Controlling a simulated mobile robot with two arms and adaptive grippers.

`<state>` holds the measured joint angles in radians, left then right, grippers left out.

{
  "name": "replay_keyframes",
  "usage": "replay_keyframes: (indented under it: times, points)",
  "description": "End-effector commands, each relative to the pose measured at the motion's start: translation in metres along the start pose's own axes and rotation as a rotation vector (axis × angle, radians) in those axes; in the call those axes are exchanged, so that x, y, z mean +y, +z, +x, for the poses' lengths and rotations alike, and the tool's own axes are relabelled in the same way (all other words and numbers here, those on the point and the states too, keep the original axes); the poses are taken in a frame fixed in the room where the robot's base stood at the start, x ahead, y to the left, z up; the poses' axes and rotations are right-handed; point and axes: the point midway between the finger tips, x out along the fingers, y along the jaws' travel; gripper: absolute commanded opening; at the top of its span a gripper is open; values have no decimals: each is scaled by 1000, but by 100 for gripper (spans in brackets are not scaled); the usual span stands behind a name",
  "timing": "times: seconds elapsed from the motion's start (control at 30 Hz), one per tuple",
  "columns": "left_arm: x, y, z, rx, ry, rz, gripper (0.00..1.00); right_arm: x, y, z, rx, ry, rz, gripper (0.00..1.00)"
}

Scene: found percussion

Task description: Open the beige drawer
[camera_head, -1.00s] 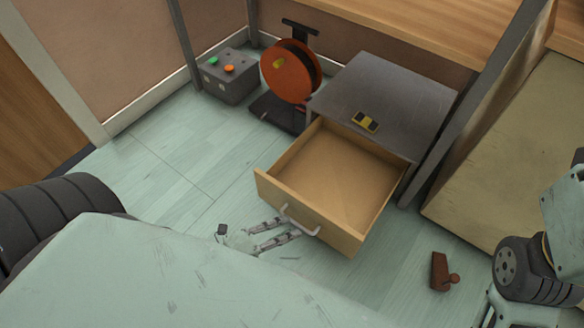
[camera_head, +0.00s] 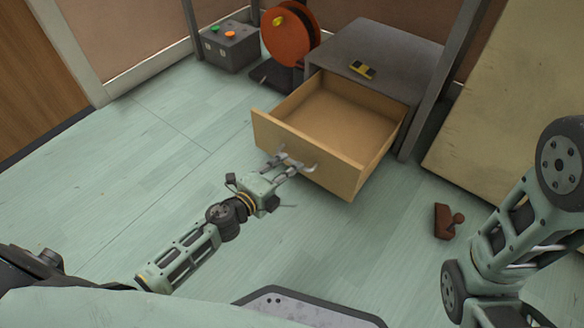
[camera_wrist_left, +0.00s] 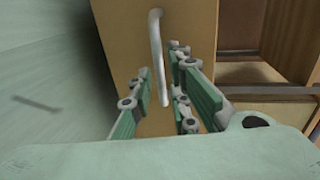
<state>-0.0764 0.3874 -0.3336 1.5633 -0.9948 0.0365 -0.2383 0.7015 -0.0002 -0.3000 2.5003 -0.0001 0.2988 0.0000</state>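The beige drawer (camera_head: 300,145) is pulled well out of the grey cabinet (camera_head: 385,57), and its inside looks empty. Its pale metal handle (camera_head: 309,168) is on the front panel. My left gripper (camera_head: 285,164) is at the handle. In the left wrist view the handle (camera_wrist_left: 157,50) runs between the spread fingers of my left gripper (camera_wrist_left: 161,77), with gaps beside it. The drawer front (camera_wrist_left: 127,50) fills the middle of that view. My right arm shows at the right of the head view, but its gripper is out of sight.
A yellow and black object (camera_head: 362,69) lies on the cabinet. An orange reel (camera_head: 286,36) and a grey button box (camera_head: 230,47) stand behind left. A brown object (camera_head: 447,222) lies on the floor at right. The floor (camera_head: 130,180) at left is clear.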

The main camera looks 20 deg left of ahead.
Motion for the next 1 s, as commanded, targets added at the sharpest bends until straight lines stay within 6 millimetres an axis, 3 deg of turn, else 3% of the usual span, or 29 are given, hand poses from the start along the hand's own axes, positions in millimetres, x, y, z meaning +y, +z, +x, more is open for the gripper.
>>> replay_keyframes:
  times: [0.1,0.3,0.6,0.8,1.0]
  points:
    - [2,0,19,1,-2,2,17,-2,-3,-8,0,0,0,0]
    - [1,0,35,0,0,1,17,-2,-4,-12,0,0,0,0]
    - [1,0,37,0,2,0,17,-3,-4,-12,1,-1,0,0]
    - [1,0,36,0,1,0,0,-3,-5,-12,1,-1,0,0]
    - [1,0,36,0,1,0,0,-3,-5,-12,1,-1,0,0]
